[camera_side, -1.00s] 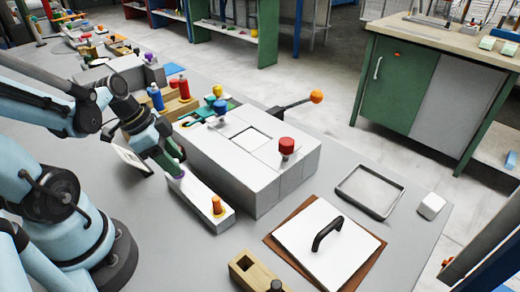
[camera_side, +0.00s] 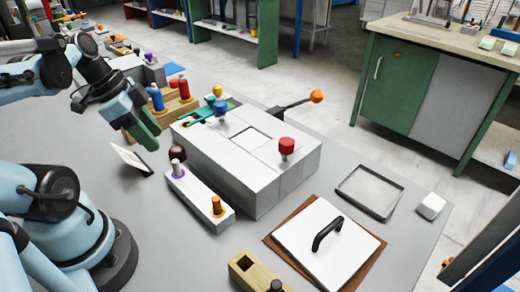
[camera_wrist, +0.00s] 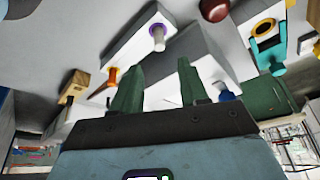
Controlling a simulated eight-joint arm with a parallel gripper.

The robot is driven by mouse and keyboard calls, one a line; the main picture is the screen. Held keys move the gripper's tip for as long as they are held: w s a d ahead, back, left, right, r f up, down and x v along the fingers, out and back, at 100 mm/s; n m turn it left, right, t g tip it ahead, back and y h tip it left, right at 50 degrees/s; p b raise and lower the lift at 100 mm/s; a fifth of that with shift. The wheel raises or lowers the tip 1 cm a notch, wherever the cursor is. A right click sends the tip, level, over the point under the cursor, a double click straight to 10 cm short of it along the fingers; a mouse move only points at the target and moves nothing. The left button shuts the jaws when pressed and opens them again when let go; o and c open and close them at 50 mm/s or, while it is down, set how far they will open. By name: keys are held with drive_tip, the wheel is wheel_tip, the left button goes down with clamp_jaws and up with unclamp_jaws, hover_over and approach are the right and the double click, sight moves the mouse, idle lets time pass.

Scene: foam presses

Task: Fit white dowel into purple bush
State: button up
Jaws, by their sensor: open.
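The white dowel (camera_side: 176,166) stands upright in the purple bush (camera_side: 178,173) on a narrow white block (camera_side: 198,200). In the wrist view the dowel (camera_wrist: 158,40) pokes out through the purple ring (camera_wrist: 157,29). How deep it sits cannot be told. My gripper (camera_side: 150,143) is up and to the left of the dowel, apart from it. In the wrist view its two green fingers (camera_wrist: 158,72) are spread with nothing between them.
An orange dowel (camera_side: 217,205) stands at the block's near end. A large white press body (camera_side: 250,165) with red and blue knobs lies to the right. A dark red knob (camera_side: 177,152) is just behind the dowel. A white lidded plate (camera_side: 300,240) lies in front.

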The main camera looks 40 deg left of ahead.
drive_tip(key=w+d+n+t+y, duration=0.1)
drive_tip(key=w+d+n, duration=0.1)
drive_tip(key=d, duration=0.1)
drive_tip(key=w+d+n+t, duration=0.1)
drive_tip(key=w+d+n, duration=0.1)
drive_tip(key=w, duration=0.1)
drive_tip(key=w+d+n+t+y, duration=0.1)
drive_tip(key=w+d+n, duration=0.1)
drive_tip(key=w+d, duration=0.1)
drive_tip(key=shift+w+d+r+n+y, duration=0.25)
drive_tip(key=shift+d+r+n+y, duration=0.05)
drive_tip(key=shift+d+r+n, duration=0.1)
